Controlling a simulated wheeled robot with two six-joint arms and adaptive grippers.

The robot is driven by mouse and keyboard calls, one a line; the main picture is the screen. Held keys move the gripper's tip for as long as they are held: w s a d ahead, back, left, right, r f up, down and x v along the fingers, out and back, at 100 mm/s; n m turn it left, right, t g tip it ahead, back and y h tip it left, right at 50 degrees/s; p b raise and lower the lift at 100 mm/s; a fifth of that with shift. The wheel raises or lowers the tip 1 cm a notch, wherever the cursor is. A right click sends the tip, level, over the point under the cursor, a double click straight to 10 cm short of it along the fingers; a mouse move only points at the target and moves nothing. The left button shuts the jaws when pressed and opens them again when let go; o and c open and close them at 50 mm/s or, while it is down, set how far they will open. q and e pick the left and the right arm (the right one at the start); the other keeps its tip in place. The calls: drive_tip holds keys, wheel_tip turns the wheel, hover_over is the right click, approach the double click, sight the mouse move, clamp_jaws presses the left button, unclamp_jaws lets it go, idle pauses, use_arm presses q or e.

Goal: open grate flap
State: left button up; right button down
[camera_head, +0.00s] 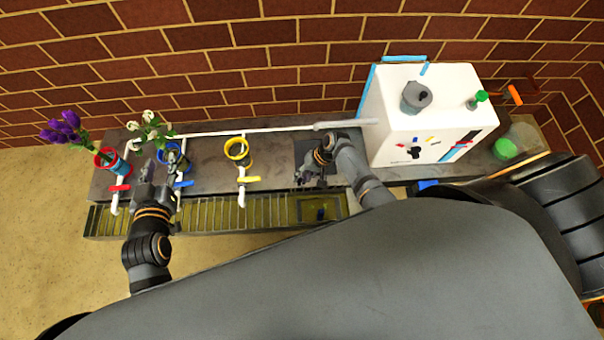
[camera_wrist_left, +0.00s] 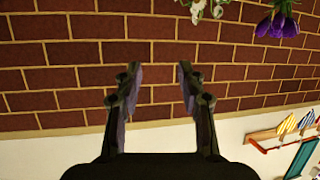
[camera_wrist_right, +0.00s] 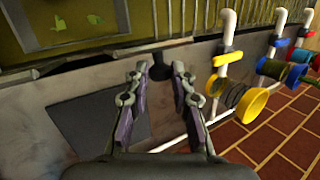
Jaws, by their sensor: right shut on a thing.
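The grate (camera_head: 210,213) is a slatted trough along the counter's front edge. Its right end shows a framed yellow-green section (camera_head: 333,203) without slats, with a dark spot inside. The right wrist view shows this section (camera_wrist_right: 95,28) with green leaf shapes in it. I cannot tell the flap's exact angle. My right gripper (camera_head: 302,178) is at the counter just behind that section. In its wrist view its fingers (camera_wrist_right: 158,70) are around a small dark knob (camera_wrist_right: 160,62) at the grate's edge. My left gripper (camera_wrist_left: 155,70) is open and empty, near the blue ring holder (camera_head: 172,158).
A dark square plate (camera_wrist_right: 85,120) lies on the counter beside my right gripper. White pipes with coloured valves and a yellow ring (camera_head: 238,150) stand left of it. A white box (camera_head: 430,120) stands right. Purple flowers (camera_head: 65,128) are far left.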

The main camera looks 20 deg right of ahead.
drive_tip(key=shift+s+a+p, duration=0.15)
drive_tip(key=shift+s+p, duration=0.15)
drive_tip(key=shift+s, duration=0.2)
use_arm(q)
drive_tip(key=s+f+g, duration=0.3)
drive_tip(key=s+f, duration=0.1)
drive_tip(key=f, duration=0.2)
drive_tip(key=shift+s+d+f, duration=0.2)
drive_tip(key=shift+f, duration=0.15)
use_arm(e)
drive_tip(key=c, duration=1.1)
unclamp_jaws()
drive_tip(key=shift+c, duration=0.2)
drive_tip(key=shift+w, duration=0.1)
drive_tip(key=shift+d+r, duration=0.3)
drive_tip(key=v, duration=1.1)
drive_tip(key=shift+r, duration=0.15)
